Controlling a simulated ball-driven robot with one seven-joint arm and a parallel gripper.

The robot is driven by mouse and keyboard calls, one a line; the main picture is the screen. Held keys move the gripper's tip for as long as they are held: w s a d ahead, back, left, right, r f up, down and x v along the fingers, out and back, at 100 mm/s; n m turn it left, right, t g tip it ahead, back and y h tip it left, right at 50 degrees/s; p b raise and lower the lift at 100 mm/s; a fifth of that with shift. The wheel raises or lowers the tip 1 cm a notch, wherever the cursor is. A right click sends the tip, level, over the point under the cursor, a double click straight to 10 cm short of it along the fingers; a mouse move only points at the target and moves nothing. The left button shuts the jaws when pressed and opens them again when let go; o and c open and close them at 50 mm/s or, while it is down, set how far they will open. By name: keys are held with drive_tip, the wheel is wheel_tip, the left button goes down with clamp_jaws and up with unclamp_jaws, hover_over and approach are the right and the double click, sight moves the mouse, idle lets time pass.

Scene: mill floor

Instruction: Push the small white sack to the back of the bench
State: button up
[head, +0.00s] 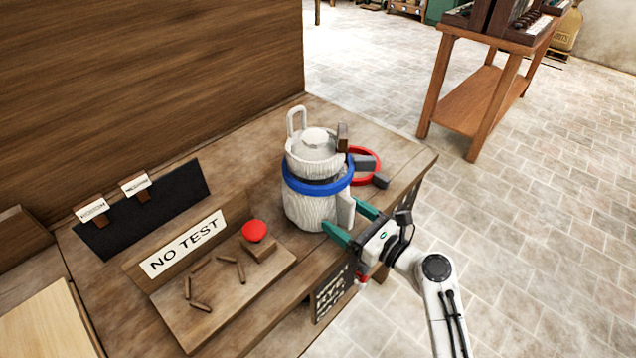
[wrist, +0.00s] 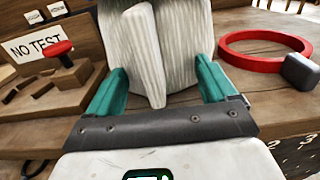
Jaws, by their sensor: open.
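The small white sack (head: 306,207) stands upright on the wooden bench (head: 268,134), near its right front edge. It has a ribbed pale surface, a loop at the top and a flap on the near side. A blue ring (head: 318,188) goes around its middle. In the wrist view the sack's lower part (wrist: 182,45) fills the space ahead of the fingers; its top is out of frame. My gripper (head: 347,218) is open, its teal fingers (wrist: 163,80) on either side of the sack's near face. I cannot tell whether they touch it.
A red ring (head: 374,154) with a grey block lies right of the sack. To the left are a "NO TEST" sign (head: 184,243), a red button (head: 254,231) and a board with several small sticks. A wooden wall (head: 150,80) rises behind. A separate table (head: 478,95) stands farther back.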

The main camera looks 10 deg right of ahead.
sight(329, 206)
drive_tip(key=shift+x, duration=2.45)
drive_tip(key=shift+w+a, duration=0.1)
drive_tip(key=shift+a, duration=0.05)
drive_tip(key=shift+x, duration=2.4)
drive_tip(key=shift+w, duration=0.1)
drive_tip(key=shift+b+x, duration=0.65)
drive_tip(key=shift+x, duration=1.75)
drive_tip(key=shift+a, duration=0.1)
